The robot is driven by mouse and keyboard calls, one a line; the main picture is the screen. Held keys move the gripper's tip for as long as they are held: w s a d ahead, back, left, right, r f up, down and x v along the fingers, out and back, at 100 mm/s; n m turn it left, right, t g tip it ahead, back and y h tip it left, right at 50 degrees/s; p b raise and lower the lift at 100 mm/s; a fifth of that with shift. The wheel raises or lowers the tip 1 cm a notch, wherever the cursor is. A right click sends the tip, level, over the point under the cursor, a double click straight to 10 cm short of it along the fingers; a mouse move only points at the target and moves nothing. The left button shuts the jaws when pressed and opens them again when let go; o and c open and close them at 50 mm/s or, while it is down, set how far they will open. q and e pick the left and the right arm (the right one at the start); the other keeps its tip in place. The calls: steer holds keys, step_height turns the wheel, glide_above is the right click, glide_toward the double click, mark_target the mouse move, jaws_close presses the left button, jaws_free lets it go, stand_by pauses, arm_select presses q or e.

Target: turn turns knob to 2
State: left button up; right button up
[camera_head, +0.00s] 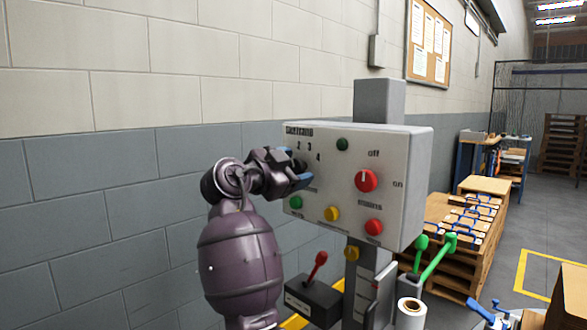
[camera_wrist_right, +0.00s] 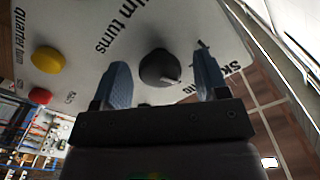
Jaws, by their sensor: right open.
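The control box (camera_head: 335,150) is grey-white, with the numbers 2, 3 and 4 at its upper left. My right gripper (camera_head: 297,171) is at that left part and hides the knob in the head view. In the right wrist view the black turns knob (camera_wrist_right: 159,68) has a white pointer mark and sits between the two blue fingers of my right gripper (camera_wrist_right: 163,78). The fingers are open, with a visible gap on each side of the knob. Which number the pointer faces cannot be told. My left gripper is not in view.
A red on/off switch (camera_head: 367,180), green button (camera_head: 342,144), yellow button (camera_head: 332,213) and red button (camera_head: 374,227) are on the same panel. A red-handled lever (camera_head: 317,264) stands below. A block wall (camera_head: 120,190) is behind. Pallets (camera_head: 455,245) stand to the right.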

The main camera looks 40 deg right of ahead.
steer(key=a, duration=1)
steer(key=shift+s+a, duration=0.35)
steer(key=shift+s, duration=0.05)
steer(key=shift+f, duration=0.1)
